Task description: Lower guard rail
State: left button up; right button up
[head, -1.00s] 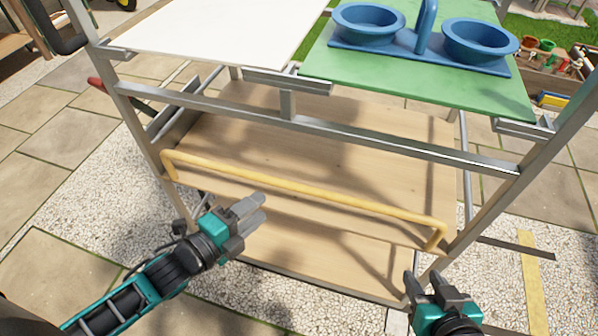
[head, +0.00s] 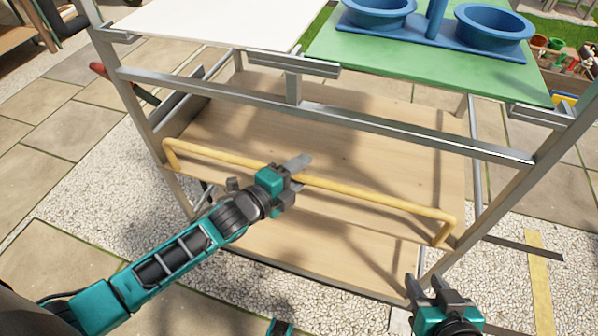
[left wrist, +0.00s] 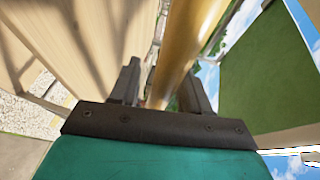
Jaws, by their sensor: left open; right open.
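The guard rail is a yellow bar (head: 365,195) with bent ends, running along the front of the wooden shelf. It stands raised above the shelf's front edge. My left gripper (head: 302,172) is open at the middle of the bar in the head view. In the left wrist view the yellow bar (left wrist: 183,55) passes between the two open fingers (left wrist: 160,90). Whether either finger touches it, I cannot tell. My right gripper (head: 427,288) is open and empty, low at the right, below the rail's right end and apart from it.
The metal frame (head: 330,118) holds a white top (head: 215,18) and a green top (head: 400,65) with blue bowls (head: 495,27) above the shelf (head: 340,130). A lower wooden shelf (head: 330,260) lies under the rail. Gravel and paving surround the frame.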

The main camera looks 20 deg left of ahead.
pick_arm(q)
jog(key=shift+c, duration=0.3)
grip_shut()
dwell(0.4)
